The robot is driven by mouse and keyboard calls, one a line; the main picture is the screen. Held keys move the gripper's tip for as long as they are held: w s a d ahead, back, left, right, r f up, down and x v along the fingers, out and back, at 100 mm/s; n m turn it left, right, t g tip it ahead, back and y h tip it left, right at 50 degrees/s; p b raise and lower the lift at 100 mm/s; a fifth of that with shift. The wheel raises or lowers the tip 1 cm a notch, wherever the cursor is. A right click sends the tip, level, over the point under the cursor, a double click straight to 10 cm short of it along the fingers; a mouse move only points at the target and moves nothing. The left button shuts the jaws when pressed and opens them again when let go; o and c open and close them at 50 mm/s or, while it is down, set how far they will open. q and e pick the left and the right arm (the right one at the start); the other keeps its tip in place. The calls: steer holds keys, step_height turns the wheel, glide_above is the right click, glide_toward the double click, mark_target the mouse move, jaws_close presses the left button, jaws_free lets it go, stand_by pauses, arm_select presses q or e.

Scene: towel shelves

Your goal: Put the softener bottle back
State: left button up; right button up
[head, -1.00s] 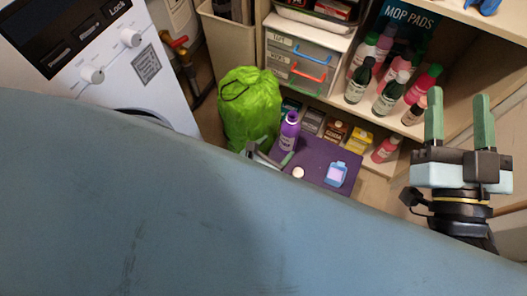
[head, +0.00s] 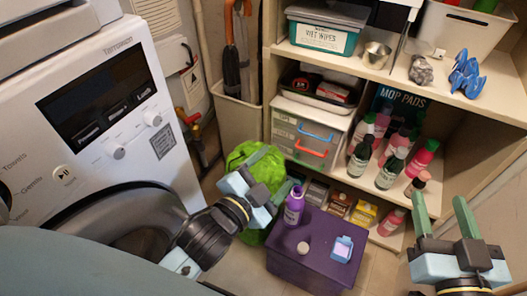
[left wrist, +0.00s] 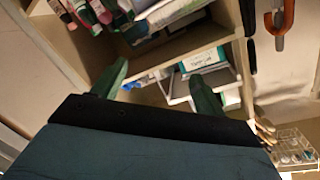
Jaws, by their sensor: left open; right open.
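A purple bottle (head: 294,207) with a pale label stands upright on a purple box (head: 300,272); its label is too small to read, so I cannot confirm it is the softener. My left gripper (head: 282,166) is open and empty, just left of and above the bottle in the head view. Its fingers also show spread apart in the left wrist view (left wrist: 160,82), with no bottle between them. My right gripper (head: 438,197) is open and empty at the lower right. Several bottles (head: 390,170) with pink, green and dark parts stand on the middle shelf.
A green bag (head: 245,158) is behind my left gripper. The washing machine (head: 110,120) is at left. Small boxes (head: 340,204) line the bottom shelf.

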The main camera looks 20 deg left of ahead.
arm_select(q)
step_height(320, 180, up, 9)
steer(key=s+n+t+h, duration=0.1)
steer(key=s+n, duration=0.1)
steer(key=n, duration=0.5)
steer(key=shift+s+a+n, duration=0.25)
steer(key=shift+a+n, duration=0.15)
